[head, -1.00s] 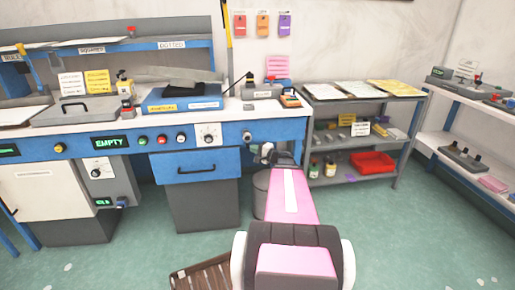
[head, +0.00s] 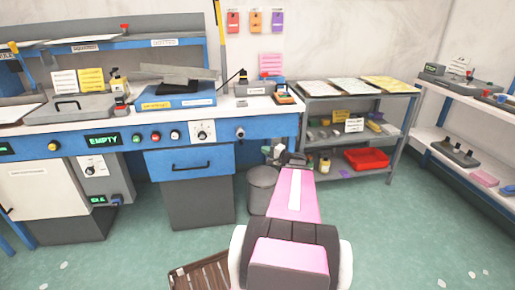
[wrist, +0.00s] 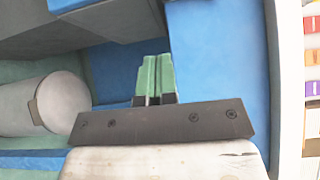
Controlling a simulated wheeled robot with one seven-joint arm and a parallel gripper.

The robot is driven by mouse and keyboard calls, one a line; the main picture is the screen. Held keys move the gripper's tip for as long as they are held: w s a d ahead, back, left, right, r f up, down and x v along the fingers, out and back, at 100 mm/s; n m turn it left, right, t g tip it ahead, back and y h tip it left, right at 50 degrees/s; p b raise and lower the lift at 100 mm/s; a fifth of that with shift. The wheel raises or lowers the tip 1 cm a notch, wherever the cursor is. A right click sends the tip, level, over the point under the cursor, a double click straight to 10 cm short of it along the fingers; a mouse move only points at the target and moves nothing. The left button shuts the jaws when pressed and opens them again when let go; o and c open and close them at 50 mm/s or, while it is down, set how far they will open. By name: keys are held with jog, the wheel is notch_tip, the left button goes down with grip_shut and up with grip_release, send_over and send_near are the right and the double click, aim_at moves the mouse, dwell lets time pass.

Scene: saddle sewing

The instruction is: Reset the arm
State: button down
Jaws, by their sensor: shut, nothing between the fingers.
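My arm, pink and white, reaches forward from the bottom middle of the head view. My gripper (head: 275,152) is small at its far end, in front of the gap between the blue workbench (head: 225,125) and the grey shelf cart (head: 345,97). In the wrist view my gripper (wrist: 156,75) shows two green fingers pressed together with nothing between them. Blue panels lie beyond the fingertips. The fingers appear clear of every surface, though the exact gap cannot be told.
A grey bin (head: 262,188) stands below the gripper and also shows in the wrist view (wrist: 42,106). A red tray (head: 366,159) sits on the cart. A white shelf unit (head: 470,150) stands right. A slatted brown pallet (head: 203,272) lies in front. Green floor is open at right.

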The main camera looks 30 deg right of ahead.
jog(key=shift+v, duration=2)
jog(key=a+f+n+g+y, duration=0.1)
jog(key=a+f+n+g, duration=0.25)
jog(key=a, duration=0.55)
jog(key=a+f+n+g, duration=0.2)
jog(key=a+g, duration=0.3)
jog(key=a, duration=0.4)
jog(key=s+a+f+n+g+h, duration=0.2)
jog(key=s+a+n+g+h, duration=0.1)
jog(key=s+a+h, duration=0.2)
jog(key=s+a+f+n+g+h, duration=0.2)
jog(key=s+a+n+g+h, duration=0.2)
jog(key=a, duration=0.6)
jog(key=shift+s+a+h, duration=0.25)
jog(key=shift+s+h, duration=0.15)
jog(key=shift+s, duration=0.35)
jog(key=shift+g, duration=0.25)
